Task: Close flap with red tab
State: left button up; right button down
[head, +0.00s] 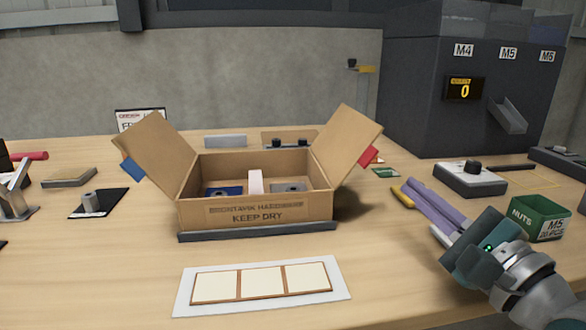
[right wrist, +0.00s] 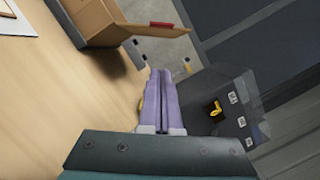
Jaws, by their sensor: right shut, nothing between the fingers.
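An open cardboard box (head: 255,214) stands in the middle of the table, marked "KEEP DRY". Its right flap (head: 346,145) leans up and outward, with a red tab (head: 369,156) on its outer edge. Its left flap (head: 157,147) also leans outward and has a blue tab (head: 132,170). My right gripper (head: 408,190) is shut and empty, its purple fingers together, to the right of the box and apart from the flap. My left gripper is not in view.
A green nuts bin (head: 538,217) stands right of my right gripper. A grey device with a black knob (head: 470,179) and a dark dispenser (head: 440,110) are behind it. A white tray with pale cards (head: 180,300) lies in front of the box.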

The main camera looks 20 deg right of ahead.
jog(key=shift+w+r, duration=0.15)
jog(key=shift+w, duration=0.95)
jog(key=a+r, duration=0.1)
jog(key=w+a+r+p, duration=0.1)
jog(key=a, duration=0.1)
jog(key=shift+r+p, duration=0.2)
jog(key=shift+p, duration=0.1)
jog(key=shift+a+r+n+p, duration=0.2)
jog(key=shift+n+p, duration=0.2)
jog(key=shift+p, duration=0.05)
